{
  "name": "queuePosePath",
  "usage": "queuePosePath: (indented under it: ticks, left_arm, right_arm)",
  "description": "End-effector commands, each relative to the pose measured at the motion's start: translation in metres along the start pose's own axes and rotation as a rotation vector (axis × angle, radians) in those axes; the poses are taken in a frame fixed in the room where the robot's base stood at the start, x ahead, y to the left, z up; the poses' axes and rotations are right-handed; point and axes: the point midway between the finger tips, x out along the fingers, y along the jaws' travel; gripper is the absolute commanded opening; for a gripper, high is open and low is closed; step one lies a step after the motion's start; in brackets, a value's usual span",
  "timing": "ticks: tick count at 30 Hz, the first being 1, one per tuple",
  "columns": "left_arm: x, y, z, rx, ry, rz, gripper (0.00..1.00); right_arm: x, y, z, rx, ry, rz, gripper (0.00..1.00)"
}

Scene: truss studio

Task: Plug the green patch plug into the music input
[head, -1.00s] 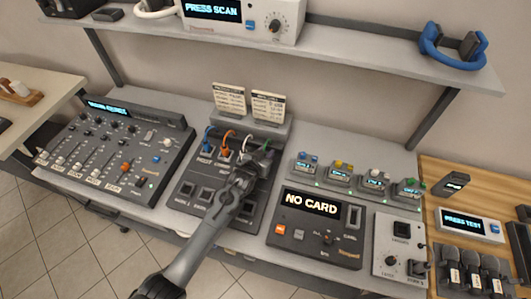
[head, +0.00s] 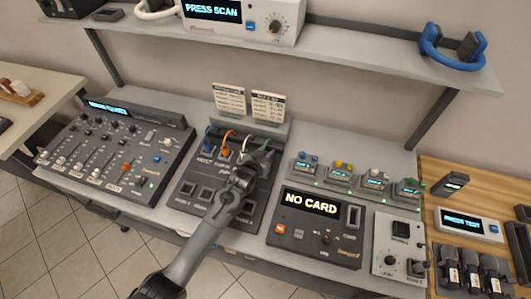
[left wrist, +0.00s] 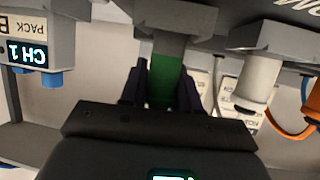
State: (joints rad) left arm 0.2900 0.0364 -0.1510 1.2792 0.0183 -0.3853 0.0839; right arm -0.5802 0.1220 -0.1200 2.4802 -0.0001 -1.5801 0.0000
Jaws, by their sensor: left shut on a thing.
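The green patch plug (left wrist: 163,80) is held between the fingers of my left gripper (left wrist: 160,95) in the left wrist view. Its upper end in that view meets a grey block; I cannot tell whether it is seated. In the head view my left gripper (head: 250,167) is over the right back part of the dark patch panel (head: 183,187), and a bit of green shows beside it. Blue (head: 207,138), orange (head: 226,144) and white (head: 244,146) leads stand to its left. The music input's label is unreadable; my gripper hides part of the panel. My right gripper is not visible.
A white plug (left wrist: 258,75) is close beside the green one in the wrist view. Left of the panel is a mixer (head: 110,150); right is a NO CARD unit (head: 318,228) and several small channel packs (head: 373,178). Two printed cards (head: 268,106) stand behind.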

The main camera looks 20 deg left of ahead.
Motion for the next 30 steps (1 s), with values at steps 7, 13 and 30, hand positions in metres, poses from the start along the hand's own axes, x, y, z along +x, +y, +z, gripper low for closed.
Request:
queuePosePath:
  ticks: [7, 13, 30]
  left_arm:
    - [0.002, 0.0, 0.004, 0.0, 0.0, 0.0, 0.01]
    - [0.003, 0.0, 0.007, 0.0, 0.0, 0.0, 0.01]
    - [0.004, 0.0, 0.011, 0.0, -0.001, 0.0, 0.42]
  right_arm:
    - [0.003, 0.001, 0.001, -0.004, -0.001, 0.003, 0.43]
    - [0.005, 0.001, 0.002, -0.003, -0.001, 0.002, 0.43]
    - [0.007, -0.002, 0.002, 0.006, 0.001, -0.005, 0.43]
